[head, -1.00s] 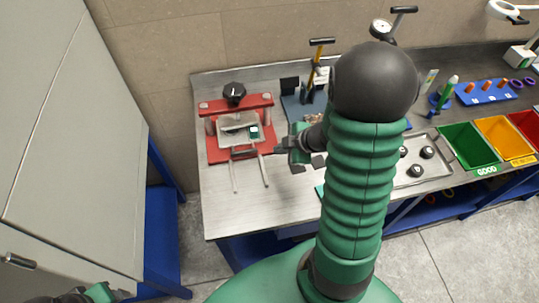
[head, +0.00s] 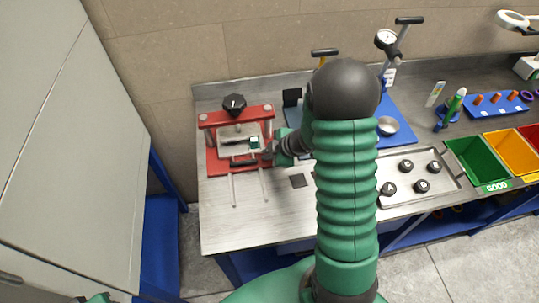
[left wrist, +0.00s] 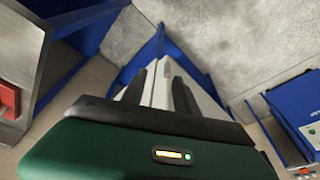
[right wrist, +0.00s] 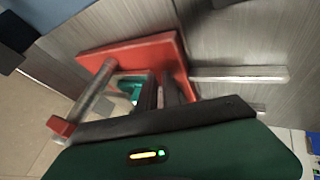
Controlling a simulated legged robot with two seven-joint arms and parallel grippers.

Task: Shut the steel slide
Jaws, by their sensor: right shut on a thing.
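The red press (head: 212,165) stands at the left end of the bench, with a black knob on top. Its steel slide (head: 226,148) is a shallow tray with a dark front handle bar, sitting over two thin rails that stick out towards me. A small teal and white piece (head: 254,142) lies in the tray. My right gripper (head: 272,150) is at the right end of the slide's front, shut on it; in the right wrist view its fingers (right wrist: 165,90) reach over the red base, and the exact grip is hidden. My left gripper (left wrist: 162,65) is open and empty, off the bench.
A grey cabinet (head: 60,130) stands on the left. A blue mat (head: 400,115) with a dial gauge, a steel tray (head: 440,185) with several dark knobs, and green and orange bins (head: 478,160) stand to the right. My right arm covers the bench's middle.

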